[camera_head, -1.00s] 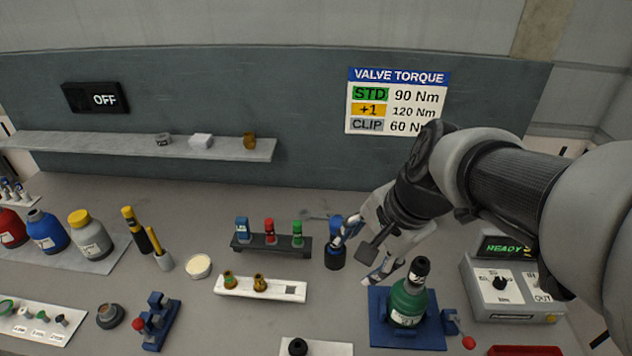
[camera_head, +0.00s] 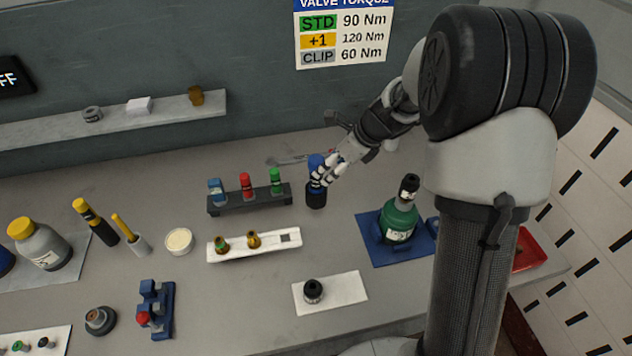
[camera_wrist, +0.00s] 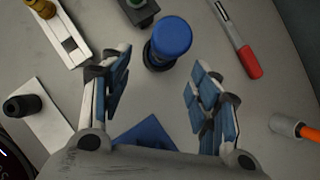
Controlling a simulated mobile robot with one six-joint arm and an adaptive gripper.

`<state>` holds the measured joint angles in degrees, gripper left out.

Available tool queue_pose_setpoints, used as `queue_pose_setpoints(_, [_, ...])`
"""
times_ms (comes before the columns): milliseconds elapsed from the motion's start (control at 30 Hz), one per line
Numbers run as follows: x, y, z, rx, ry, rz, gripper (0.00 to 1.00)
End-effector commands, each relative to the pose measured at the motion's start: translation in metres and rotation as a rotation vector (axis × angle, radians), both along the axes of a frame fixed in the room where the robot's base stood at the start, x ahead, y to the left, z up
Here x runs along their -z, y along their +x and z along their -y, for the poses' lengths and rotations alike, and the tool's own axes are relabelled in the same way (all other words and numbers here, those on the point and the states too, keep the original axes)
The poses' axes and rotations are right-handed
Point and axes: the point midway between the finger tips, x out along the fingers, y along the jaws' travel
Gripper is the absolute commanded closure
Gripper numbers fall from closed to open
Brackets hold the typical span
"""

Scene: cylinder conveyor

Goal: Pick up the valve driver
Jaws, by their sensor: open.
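The valve driver, as I take it, is the upright tool with a blue top and black base (camera_head: 316,197), standing on the bench right of the small rack. In the wrist view its round blue top (camera_wrist: 172,36) is just beyond the fingertips, roughly between their lines. My gripper (camera_head: 327,174) is at the blue top in the head view, partly covering it. In the wrist view my gripper (camera_wrist: 160,65) is open, with a finger on each side and nothing held. Whether a finger touches the driver cannot be told.
A rack (camera_head: 250,201) with blue, red and green pieces stands left of the driver. A white tray (camera_head: 271,244) lies in front. A green cylinder (camera_head: 399,222) stands on a blue mat to the right. A red-handled tool (camera_wrist: 249,61) lies near the driver.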

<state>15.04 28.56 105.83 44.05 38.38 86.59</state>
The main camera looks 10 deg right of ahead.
Motion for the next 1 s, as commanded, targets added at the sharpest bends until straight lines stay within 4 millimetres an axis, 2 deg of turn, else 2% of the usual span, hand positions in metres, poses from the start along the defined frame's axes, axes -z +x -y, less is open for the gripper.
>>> queue_pose_setpoints(33, [0.013,0.003,-0.004,-0.002,0.0,-0.002,0.44])
queue_pose_setpoints(133, [0.026,0.01,-0.01,-0.004,-0.001,-0.001,0.44])
queue_pose_setpoints(467, [0.043,0.019,-0.017,-0.003,-0.002,0.0,0.44])
queue_pose_setpoints(733, [0.076,0.038,-0.031,-0.004,-0.002,-0.001,0.44])
queue_pose_setpoints(1000, [0.078,0.04,-0.033,-0.003,-0.002,0.002,0.44])
